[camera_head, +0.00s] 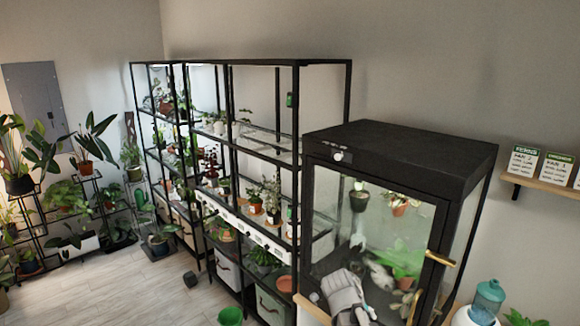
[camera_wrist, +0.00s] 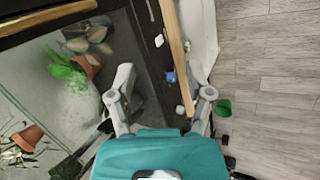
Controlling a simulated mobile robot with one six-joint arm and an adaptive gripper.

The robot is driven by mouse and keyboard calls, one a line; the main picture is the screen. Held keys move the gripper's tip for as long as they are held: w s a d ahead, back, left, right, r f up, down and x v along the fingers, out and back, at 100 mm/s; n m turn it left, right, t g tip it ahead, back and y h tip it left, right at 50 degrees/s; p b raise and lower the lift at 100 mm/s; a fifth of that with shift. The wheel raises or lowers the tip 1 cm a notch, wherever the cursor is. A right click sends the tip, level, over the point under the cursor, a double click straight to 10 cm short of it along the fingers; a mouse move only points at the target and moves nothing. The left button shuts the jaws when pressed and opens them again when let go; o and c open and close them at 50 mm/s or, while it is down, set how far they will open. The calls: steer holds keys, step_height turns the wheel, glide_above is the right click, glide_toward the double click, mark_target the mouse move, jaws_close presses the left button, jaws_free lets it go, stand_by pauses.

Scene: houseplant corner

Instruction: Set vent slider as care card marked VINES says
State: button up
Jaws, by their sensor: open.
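My gripper (camera_wrist: 163,98) is open in the wrist view, its two grey fingers apart with nothing between them. Beyond it, the black lower front of the plant cabinet (camera_head: 420,163) carries a small blue piece (camera_wrist: 171,77) and small white pieces (camera_wrist: 159,41); I cannot tell which is the vent slider. A white knob (camera_head: 338,156) sits on the cabinet's upper front in the head view. Care cards stand at the right: one reads FERNS (camera_head: 523,162), another (camera_head: 557,169) has a heading too small to read, and a third is cut off. I cannot make out a VINES card.
The cabinet's glass door has a brass handle (camera_head: 440,259), and plants stand inside. A wooden edge (camera_wrist: 174,50) runs along the cabinet's base. A water jug (camera_head: 487,300) stands at the lower right. Black plant racks (camera_head: 322,62) fill the left; the floor (camera_head: 150,282) before them is mostly clear.

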steer(key=s+a+f+m+g+y+b, duration=0.1)
steer(key=s+a+f+m+y, duration=0.2)
steer(key=s+f+m+y, duration=0.1)
steer(key=s+m+y, duration=0.1)
steer(key=s, duration=0.1)
steer(key=shift+s+a+g+y, duration=0.3)
steer(key=shift+a, duration=0.05)
